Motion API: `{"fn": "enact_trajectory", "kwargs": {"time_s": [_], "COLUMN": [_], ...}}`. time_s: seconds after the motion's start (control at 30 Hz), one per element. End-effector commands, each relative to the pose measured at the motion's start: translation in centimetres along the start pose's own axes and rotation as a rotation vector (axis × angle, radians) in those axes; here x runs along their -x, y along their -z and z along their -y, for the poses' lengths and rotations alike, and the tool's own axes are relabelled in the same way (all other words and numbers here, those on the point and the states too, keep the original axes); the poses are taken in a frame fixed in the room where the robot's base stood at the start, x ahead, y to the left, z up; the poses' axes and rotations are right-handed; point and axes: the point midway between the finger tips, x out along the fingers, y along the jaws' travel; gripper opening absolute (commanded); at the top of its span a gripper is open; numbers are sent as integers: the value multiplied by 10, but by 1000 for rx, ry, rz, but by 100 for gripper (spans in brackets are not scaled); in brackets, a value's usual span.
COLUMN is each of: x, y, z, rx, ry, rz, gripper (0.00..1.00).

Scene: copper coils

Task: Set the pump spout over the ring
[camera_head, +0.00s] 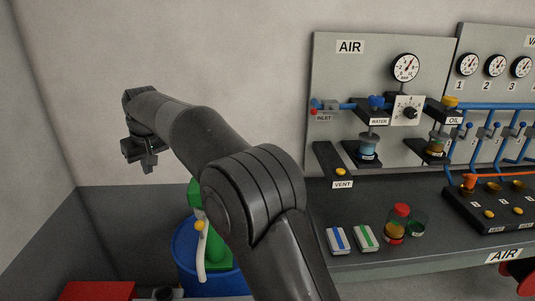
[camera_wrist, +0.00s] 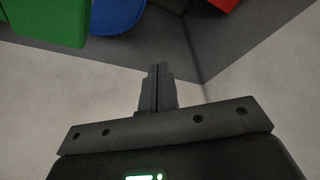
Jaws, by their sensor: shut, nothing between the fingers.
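A green pump (camera_head: 217,252) stands on a blue drum (camera_head: 186,251), partly hidden behind my arm. A pale spout (camera_head: 201,258) hangs down along its front, below a yellow knob (camera_head: 199,226). I cannot pick out the ring for certain; a small dark round thing (camera_head: 165,294) at the bottom edge is cut off. My gripper (camera_head: 148,168) is up by the wall, above and left of the pump, apart from it. In the wrist view its fingers (camera_wrist: 159,72) are together and empty. Green and blue parts of the pump (camera_wrist: 45,22) and drum (camera_wrist: 117,14) show at the top left there.
A red box (camera_head: 97,291) is at the lower left. Space around my gripper is clear.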

Motion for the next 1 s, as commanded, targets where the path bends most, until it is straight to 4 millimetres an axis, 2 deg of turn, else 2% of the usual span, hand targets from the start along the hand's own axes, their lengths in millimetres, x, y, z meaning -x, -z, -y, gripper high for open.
{"fn": "enact_trajectory", "kwargs": {"time_s": [0.17,0.27,0.67,1.0], "x": [30,46,96,137], "y": [12,6,-36,-82], "z": [0,-9,-49,-78], "rx": [0,-14,-85,-152], "ry": [0,-7,-44,-77], "rz": [-2,-3,-18,-30], "gripper": [0,0,0,0]}}
